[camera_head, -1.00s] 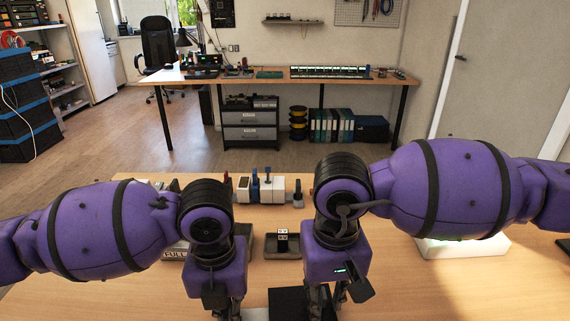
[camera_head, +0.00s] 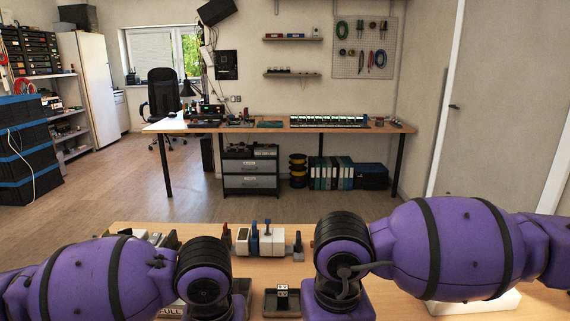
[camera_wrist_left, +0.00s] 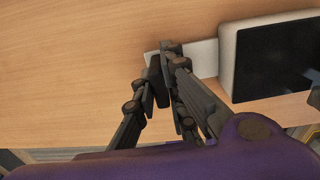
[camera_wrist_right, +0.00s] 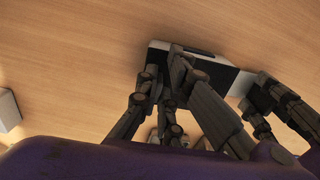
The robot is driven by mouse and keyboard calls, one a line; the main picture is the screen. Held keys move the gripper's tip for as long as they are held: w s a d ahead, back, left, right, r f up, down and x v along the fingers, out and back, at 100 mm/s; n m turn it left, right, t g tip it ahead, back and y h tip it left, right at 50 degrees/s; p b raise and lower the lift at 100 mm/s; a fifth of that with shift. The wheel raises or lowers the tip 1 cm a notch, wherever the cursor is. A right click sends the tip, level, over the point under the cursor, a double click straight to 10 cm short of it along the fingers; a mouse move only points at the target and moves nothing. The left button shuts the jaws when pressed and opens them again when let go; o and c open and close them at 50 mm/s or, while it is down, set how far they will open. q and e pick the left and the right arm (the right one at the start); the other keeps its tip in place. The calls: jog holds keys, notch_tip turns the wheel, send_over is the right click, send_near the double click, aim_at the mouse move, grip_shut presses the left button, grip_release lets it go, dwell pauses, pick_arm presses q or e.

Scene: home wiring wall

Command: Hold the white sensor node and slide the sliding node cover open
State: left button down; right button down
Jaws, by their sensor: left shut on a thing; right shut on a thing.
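The white sensor node (camera_wrist_left: 227,48) shows in the left wrist view as a pale block with a large black face (camera_wrist_left: 285,60). A narrow pale strip (camera_wrist_left: 207,52) runs from its side to my left gripper (camera_wrist_left: 163,62), which is shut on it. I cannot tell whether the strip or the black face is the sliding cover. In the right wrist view my right gripper (camera_wrist_right: 163,62) is shut at the node's white end (camera_wrist_right: 208,52), its fingers hiding part of it. The left fingers (camera_wrist_right: 262,92) show at the node's far side. The head view cuts off both grippers.
Bare wooden table surrounds the node. Beyond my arms in the head view stand a row of white and grey devices (camera_head: 262,240) and a small dark tray (camera_head: 282,303). A white box (camera_head: 475,303) lies under my right arm.

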jog(key=shift+d, duration=0.1)
dwell(0.6)
jog(key=shift+w+d, duration=0.2)
jog(key=shift+d, duration=1.85)
jog(key=shift+w+d, duration=0.15)
jog(key=shift+d, duration=1.9)
jog(key=c, duration=1.9)
grip_release()
jog(key=shift+o, duration=0.3)
jog(key=shift+a, duration=0.1)
notch_tip(320, 180, up, 12)
pick_arm(q)
jog(key=c, duration=1.7)
grip_release()
